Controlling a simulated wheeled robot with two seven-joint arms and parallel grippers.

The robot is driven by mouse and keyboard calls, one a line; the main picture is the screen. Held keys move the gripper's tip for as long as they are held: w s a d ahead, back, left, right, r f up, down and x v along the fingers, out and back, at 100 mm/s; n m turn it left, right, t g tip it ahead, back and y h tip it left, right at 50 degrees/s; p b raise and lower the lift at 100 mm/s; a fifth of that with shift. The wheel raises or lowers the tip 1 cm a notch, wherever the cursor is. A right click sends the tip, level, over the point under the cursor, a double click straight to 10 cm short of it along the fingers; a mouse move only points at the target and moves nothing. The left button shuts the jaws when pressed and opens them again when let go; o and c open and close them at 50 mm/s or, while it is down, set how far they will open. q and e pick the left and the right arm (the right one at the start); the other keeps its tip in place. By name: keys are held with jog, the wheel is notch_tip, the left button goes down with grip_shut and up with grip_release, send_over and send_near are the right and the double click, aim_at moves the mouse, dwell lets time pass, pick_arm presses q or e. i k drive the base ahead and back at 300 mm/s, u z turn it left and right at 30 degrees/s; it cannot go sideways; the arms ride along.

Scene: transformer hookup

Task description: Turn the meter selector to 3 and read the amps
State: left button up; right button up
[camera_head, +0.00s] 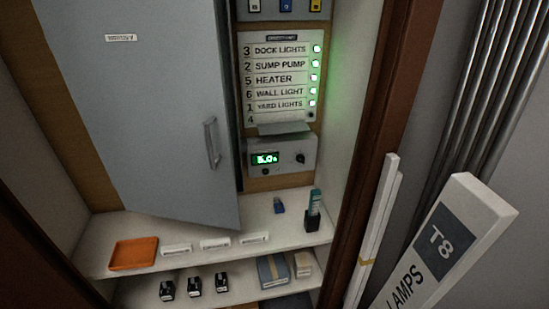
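The meter (282,156) is a grey box on the back wall of the cabinet, below the circuit list. Its lit green display (265,158) seems to read 16.0, but the digits are blurred. The dark selector knob (300,158) is at the right of the display; its pointed position is too small to tell. The circuit list (280,80) reads from the top 3 DOCK LIGHTS, 2 SUMP PUMP, 5 HEATER, 6 WALL LIGHT, 1 YARD LIGHTS, and 4 with a covered or blank name. Neither of my grippers is in view.
A grey cabinet door (150,110) with a handle (212,142) stands at the left. The shelf (200,222) holds an orange tray (134,253), white labels, a blue piece (278,205) and a dark holder (313,220). A T8 LAMPS box (470,225) stands at the front right.

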aim_at(300, 158)
jog(key=z, duration=0.2)
jog(key=i, duration=0.35)
jog(key=z, duration=1.35)
